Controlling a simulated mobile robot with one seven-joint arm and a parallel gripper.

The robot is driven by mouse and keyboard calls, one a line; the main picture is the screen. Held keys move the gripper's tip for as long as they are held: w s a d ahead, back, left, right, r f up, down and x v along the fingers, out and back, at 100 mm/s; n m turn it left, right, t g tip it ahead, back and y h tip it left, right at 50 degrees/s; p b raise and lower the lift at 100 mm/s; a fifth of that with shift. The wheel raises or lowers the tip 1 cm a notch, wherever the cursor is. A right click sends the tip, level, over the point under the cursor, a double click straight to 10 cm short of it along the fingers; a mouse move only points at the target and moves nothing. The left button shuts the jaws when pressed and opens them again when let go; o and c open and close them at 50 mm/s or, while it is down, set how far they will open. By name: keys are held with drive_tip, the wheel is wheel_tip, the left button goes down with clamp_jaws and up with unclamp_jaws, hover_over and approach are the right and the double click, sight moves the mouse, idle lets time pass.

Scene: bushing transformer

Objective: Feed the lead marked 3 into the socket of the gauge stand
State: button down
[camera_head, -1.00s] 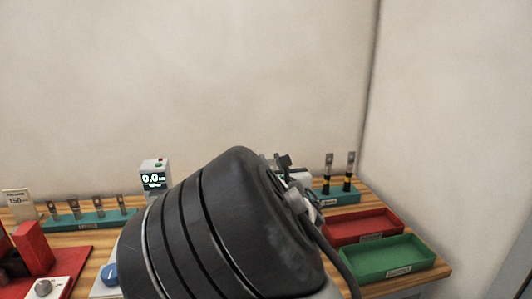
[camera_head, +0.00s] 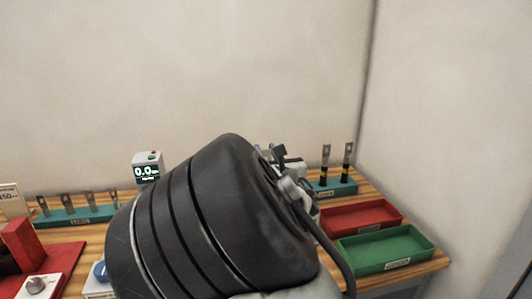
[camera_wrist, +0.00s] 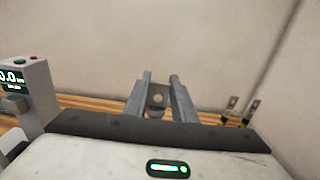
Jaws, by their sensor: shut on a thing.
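The gauge stand (camera_head: 148,168) is a grey box with a red button and a lit display reading 0.0, left of my arm. In the wrist view the gauge stand (camera_wrist: 37,92) is at the left edge, with a grey part on its front; I cannot make out the socket opening. My gripper (camera_wrist: 160,82) is shut on a lead whose flat metal lug (camera_wrist: 158,99) with a hole shows between the fingers. The lead's number and lower part are hidden. My gripper is right of the stand, apart from it. In the head view my arm mostly hides the gripper (camera_head: 280,158).
A teal rack (camera_head: 75,217) with several leads is at the left. Another teal rack (camera_head: 340,188) holds two yellow-banded leads at the right. A red tray (camera_head: 362,216) and a green tray (camera_head: 388,250) sit at the right. A red block (camera_head: 20,245) is at the left.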

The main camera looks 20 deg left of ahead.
drive_tip(key=shift+f+b, duration=3.7)
drive_tip(key=shift+f, duration=0.45)
drive_tip(key=c, duration=1.4)
unclamp_jaws()
drive_tip(key=shift+f, duration=0.1)
drive_tip(key=p+v, duration=0.2)
drive_tip(key=v, duration=1.5)
drive_tip(key=shift+s, duration=0.25)
